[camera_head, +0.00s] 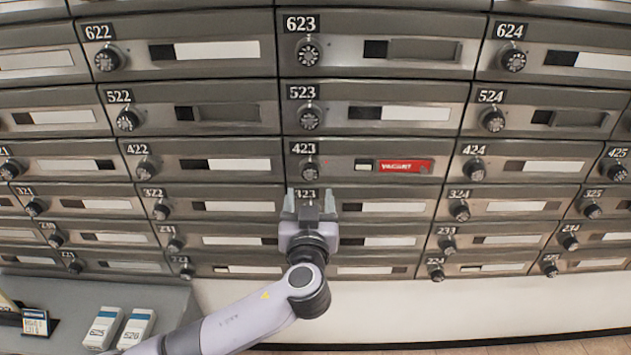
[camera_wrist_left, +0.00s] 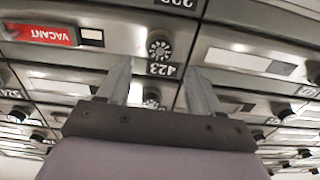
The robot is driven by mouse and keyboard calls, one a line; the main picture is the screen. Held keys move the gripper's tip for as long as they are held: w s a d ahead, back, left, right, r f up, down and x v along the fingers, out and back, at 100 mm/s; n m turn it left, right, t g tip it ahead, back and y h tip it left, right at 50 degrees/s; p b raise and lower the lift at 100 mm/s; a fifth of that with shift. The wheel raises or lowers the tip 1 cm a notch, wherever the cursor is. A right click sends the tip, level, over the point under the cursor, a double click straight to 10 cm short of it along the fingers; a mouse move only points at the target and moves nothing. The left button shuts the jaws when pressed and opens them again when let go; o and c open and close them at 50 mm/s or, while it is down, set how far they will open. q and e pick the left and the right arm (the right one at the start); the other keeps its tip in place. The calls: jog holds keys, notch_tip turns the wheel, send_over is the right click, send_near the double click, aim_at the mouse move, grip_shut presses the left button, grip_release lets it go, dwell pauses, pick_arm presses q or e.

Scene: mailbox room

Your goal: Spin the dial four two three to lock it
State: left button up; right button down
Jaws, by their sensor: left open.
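The dial of box 423 (camera_head: 309,174) is a round black knob with a pale numbered face, left of a red VACANT strip (camera_head: 405,166). In the left wrist view, which is upside down, the 423 dial (camera_wrist_left: 159,46) shows just beyond the fingertips, with its 423 label below it. My left gripper (camera_head: 309,196) is open and empty, in front of box 323, just below the 423 dial in the head view. In the left wrist view, its fingers (camera_wrist_left: 157,75) spread to either side of the dial's line, apart from it. The 323 dial is hidden behind the gripper in the head view. My right gripper is not in view.
Rows of grey mailboxes with protruding dials, such as 523 (camera_head: 309,117) and 424 (camera_head: 473,170), surround it. A grey counter (camera_head: 60,285) at lower left holds white boxes (camera_head: 103,328). The white wall (camera_head: 450,305) below the mailboxes is bare.

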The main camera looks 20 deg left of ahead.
aim_at(310, 177)
pick_arm(q)
jog(key=x, duration=0.4)
jog(key=shift+w+a+r+p, duration=0.1)
jog(key=shift+w+a+p, duration=0.15)
jog(key=shift+p, duration=0.15)
jog(key=shift+x, duration=0.95)
jog(key=shift+d, duration=0.1)
jog(key=c, duration=1.1)
jog(key=shift+o, duration=0.2)
jog(key=shift+f, duration=0.25)
